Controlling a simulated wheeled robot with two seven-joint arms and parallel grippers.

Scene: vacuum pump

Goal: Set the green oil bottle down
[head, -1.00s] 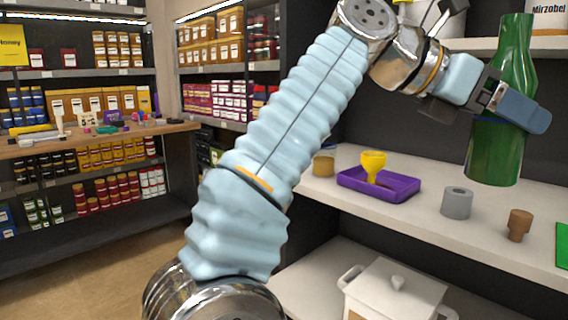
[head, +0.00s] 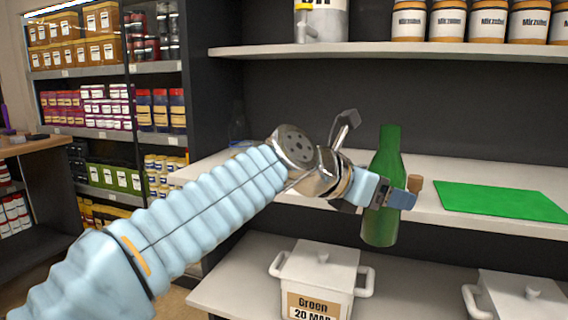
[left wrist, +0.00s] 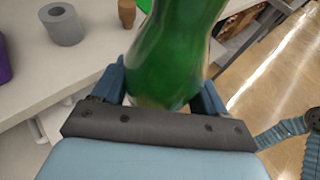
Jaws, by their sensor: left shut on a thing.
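The green oil bottle (head: 382,228) is upright in my left gripper (head: 392,196), in front of the middle shelf (head: 455,221). Its base shows below the shelf's front edge in the head view. My left gripper is shut around the bottle's body. In the left wrist view, the bottle (left wrist: 175,45) stands between the two blue fingers of the left gripper (left wrist: 160,92). A flat green mat (head: 500,200) lies on the shelf to the right of the bottle. My right gripper is not in view.
A brown cork (head: 415,185) stands on the shelf just behind the bottle. White lidded pots (head: 318,268) stand on the lower shelf. Labelled jars (head: 448,20) line the upper shelf.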

